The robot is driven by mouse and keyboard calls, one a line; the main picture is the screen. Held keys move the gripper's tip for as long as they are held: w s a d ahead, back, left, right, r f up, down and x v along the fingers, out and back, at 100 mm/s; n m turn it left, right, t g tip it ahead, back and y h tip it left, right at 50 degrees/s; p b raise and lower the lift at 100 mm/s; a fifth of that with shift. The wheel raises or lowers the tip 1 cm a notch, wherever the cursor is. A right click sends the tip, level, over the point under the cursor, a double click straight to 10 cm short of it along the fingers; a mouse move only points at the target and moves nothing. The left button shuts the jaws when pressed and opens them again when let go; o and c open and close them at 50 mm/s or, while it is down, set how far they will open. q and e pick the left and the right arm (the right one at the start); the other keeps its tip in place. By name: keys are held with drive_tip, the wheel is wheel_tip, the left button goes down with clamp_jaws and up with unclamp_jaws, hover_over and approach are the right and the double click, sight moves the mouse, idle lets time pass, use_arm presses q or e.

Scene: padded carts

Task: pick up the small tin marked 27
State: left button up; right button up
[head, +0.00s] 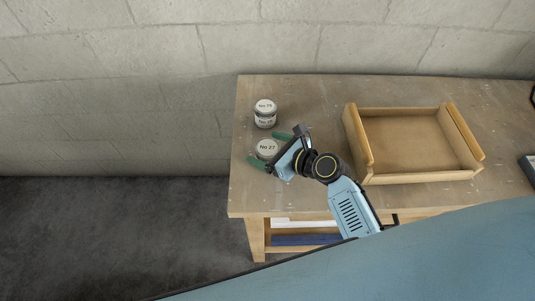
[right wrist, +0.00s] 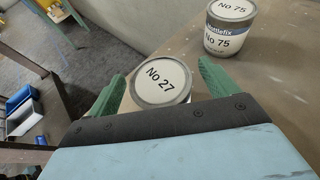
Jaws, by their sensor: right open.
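The small tin marked No 27 (head: 267,148) stands on the wooden table, its white lid facing up. It also shows in the right wrist view (right wrist: 160,82), its lid readable and its lower part hidden by my gripper. My right gripper (head: 268,149) is open, with its green fingers on either side of the tin. In the right wrist view my right gripper (right wrist: 161,88) has one finger left and one right of the tin, with small gaps showing. My left gripper is not in view.
A tin marked No 75 (head: 265,112) stands behind the No 27 tin; it also shows in the right wrist view (right wrist: 229,30). A wooden tray (head: 415,178) stands to the right on the table (head: 325,92). The table's left edge is close to the tins.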

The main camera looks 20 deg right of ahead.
drive_tip(key=shift+x, duration=1.1)
drive_tip(key=shift+d, duration=0.1)
drive_tip(key=c, duration=1.2)
